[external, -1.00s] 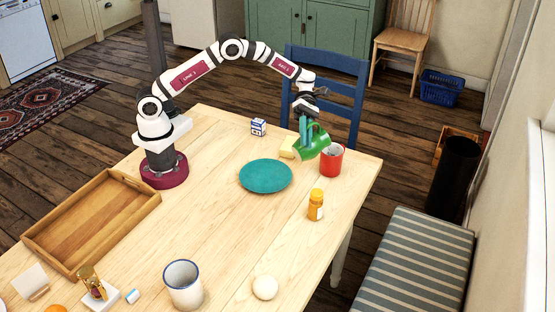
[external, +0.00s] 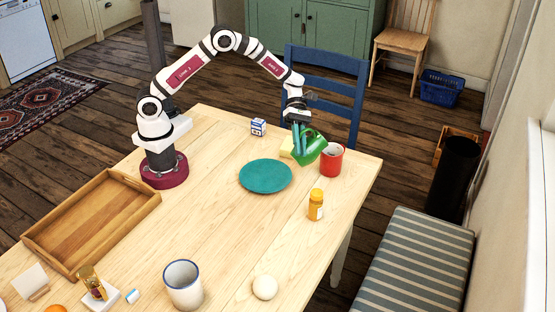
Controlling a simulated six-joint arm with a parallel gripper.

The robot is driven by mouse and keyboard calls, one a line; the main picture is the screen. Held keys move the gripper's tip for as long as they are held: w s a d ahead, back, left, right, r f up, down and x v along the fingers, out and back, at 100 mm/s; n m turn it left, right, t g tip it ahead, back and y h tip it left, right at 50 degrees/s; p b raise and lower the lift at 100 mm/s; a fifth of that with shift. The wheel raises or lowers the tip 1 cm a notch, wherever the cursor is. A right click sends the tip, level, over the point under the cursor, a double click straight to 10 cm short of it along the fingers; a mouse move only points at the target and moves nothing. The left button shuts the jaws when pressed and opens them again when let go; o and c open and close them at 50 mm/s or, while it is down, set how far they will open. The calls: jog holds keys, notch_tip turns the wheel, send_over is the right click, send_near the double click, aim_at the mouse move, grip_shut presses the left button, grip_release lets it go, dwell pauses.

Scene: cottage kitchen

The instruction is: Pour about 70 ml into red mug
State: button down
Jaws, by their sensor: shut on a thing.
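The red mug (external: 331,161) stands upright near the far right corner of the table. My gripper (external: 301,138) is shut on a green pitcher (external: 310,152), just left of the mug. The pitcher is tilted, with its lower right end close to the mug. I cannot tell whether it touches the mug or whether any liquid is flowing. The mug's contents are too small to make out clearly.
A teal plate (external: 265,176) lies left of the mug. An orange-yellow bottle (external: 316,205) stands in front of the mug.

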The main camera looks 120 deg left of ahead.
jog(key=shift+s+d+f+m+t+y, duration=0.2)
jog(key=shift+f+m+y, duration=0.25)
jog(key=shift+f, duration=0.35)
jog(key=shift+s+d+f+m+t+y, duration=0.1)
jog(key=shift+d+f+m+t+y, duration=0.15)
jog(key=shift+f+y, duration=0.45)
jog(key=shift+f+p, duration=0.2)
jog(key=shift+p, duration=0.2)
jog(key=d+f+y, duration=0.1)
jog(key=s+d+f+m+t+y, duration=0.1)
jog(key=f, duration=0.1)
jog(key=f+m+y, duration=0.1)
jog(key=shift+s+d+f+t+p, duration=0.25)
jog(key=shift+s+d+f+p, duration=0.05)
jog(key=shift+d+f, duration=0.1)
jog(key=shift+s+d+f+m+t+y, duration=0.15)
jog(key=shift+d+f+m+t+y, duration=0.15)
jog(key=shift+f+m+t+y, duration=0.2)
jog(key=shift+s+d+m+t+y, duration=0.1)
jog(key=shift+d+m+t+y, duration=0.1)
jog(key=shift+m+t+y, duration=0.3)
